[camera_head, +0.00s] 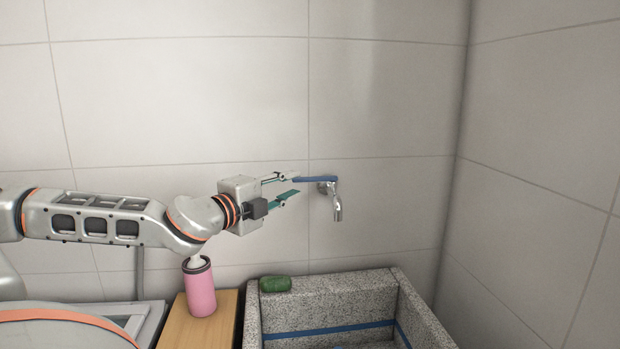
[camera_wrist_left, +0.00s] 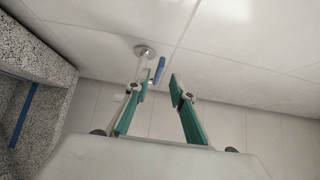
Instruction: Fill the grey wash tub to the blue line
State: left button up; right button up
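The speckled grey wash tub (camera_head: 330,302) stands at the bottom right, with a blue line (camera_head: 330,332) around its inside wall. Its floor is cut off by the frame, so I cannot tell the water level. A chrome tap (camera_head: 335,203) on the back wall points down above the tub; I see no stream from it. Its blue lever (camera_head: 316,179) points left towards my left gripper (camera_head: 296,184). That gripper is open, its teal fingers apart. In the left wrist view, the lever (camera_wrist_left: 159,70) shows between the fingertips, nearer one finger; contact is unclear. My right gripper is not in view.
A green sponge-like object (camera_head: 275,284) lies on the tub's back left rim. A pink bottle (camera_head: 200,290) stands on a wooden block (camera_head: 226,318) left of the tub, below my left arm. The tiled wall (camera_head: 390,110) is close behind the tap.

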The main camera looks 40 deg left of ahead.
aim_at(302, 181)
pick_arm(q)
jog(key=shift+w+a+p, duration=0.2)
jog(key=shift+w+p, duration=0.1)
jog(key=shift+w, duration=1.35)
jog(key=shift+w+a+p, duration=0.15)
jog(key=shift+w+p, duration=0.15)
jog(key=shift+w, duration=1.3)
jog(key=shift+c, duration=0.5)
jog(key=shift+f, duration=0.1)
grip_shut()
